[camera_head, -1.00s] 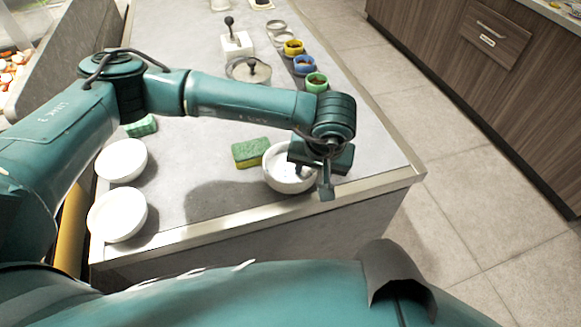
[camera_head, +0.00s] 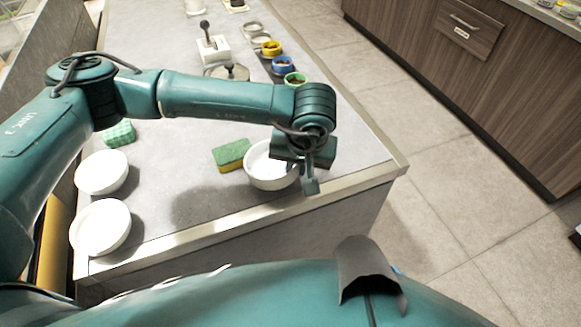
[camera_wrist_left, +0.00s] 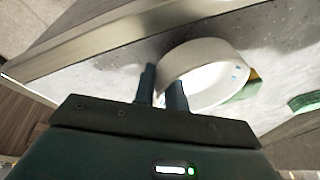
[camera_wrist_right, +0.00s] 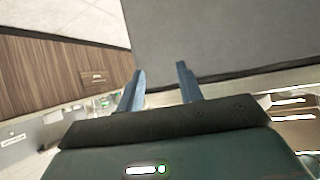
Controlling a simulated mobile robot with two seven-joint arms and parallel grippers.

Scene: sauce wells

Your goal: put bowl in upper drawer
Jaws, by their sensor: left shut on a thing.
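A white bowl (camera_head: 262,174) is near the front edge of the grey counter, beside a sponge. My left gripper (camera_head: 309,178) is at the bowl's right rim, shut on it. In the left wrist view the fingers (camera_wrist_left: 163,86) sit at the rim of the bowl (camera_wrist_left: 215,58). I cannot tell if the bowl is clear of the counter. A closed drawer (camera_head: 470,27) with a bar handle and a label is at the top of the brown wood cabinet. My right gripper (camera_wrist_right: 161,75) is open and empty in the right wrist view.
Two more white bowls (camera_head: 102,172) (camera_head: 100,228) stand at the counter's left. A green-yellow sponge (camera_head: 232,154) touches or nearly touches the held bowl. Coloured sauce cups (camera_head: 283,64) line the counter's far right side. Clear tiled floor (camera_head: 430,150) separates counter and cabinet.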

